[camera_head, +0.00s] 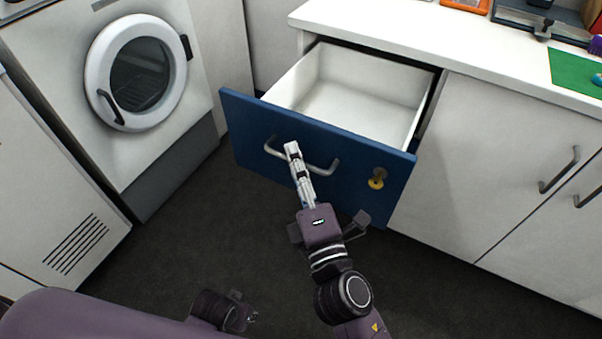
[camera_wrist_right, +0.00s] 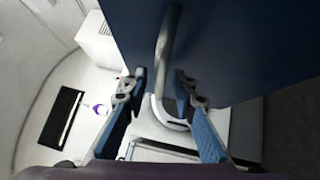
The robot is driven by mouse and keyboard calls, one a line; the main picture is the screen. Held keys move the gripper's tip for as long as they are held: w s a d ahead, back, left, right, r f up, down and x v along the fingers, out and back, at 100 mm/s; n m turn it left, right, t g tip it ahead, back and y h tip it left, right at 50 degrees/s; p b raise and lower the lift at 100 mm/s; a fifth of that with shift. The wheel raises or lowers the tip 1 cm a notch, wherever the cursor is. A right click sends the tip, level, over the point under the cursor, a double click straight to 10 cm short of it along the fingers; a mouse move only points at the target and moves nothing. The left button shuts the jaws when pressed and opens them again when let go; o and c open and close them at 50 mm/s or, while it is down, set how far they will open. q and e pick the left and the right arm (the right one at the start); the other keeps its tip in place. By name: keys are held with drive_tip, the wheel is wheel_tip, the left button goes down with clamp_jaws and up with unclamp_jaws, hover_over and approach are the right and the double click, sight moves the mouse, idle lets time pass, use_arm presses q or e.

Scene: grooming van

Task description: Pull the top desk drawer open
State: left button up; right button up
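The top desk drawer (camera_head: 345,165) has a blue front and a white inside. It stands well out from the white desk and looks empty. Its grey bar handle (camera_head: 325,167) is on the front and also shows in the right wrist view (camera_wrist_right: 163,70). My right gripper (camera_head: 292,150) is at the handle. In the wrist view its fingers (camera_wrist_right: 160,85) stand apart, one on each side of the bar, with a small gap visible on both sides. My left gripper (camera_head: 238,315) is low in the head view, away from the drawer; its fingers are not clear.
A brass-coloured lock or tag (camera_head: 377,180) sits on the drawer front. White cupboard doors (camera_head: 480,160) with handles are on the right. A white machine with a round door (camera_head: 140,72) stands at left. Items lie on the white worktop (camera_head: 400,25). Dark floor (camera_head: 200,235) is clear.

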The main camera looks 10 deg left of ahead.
drive_tip(key=v, duration=1.1)
drive_tip(key=shift+s+d, duration=0.15)
drive_tip(key=shift+s, duration=0.25)
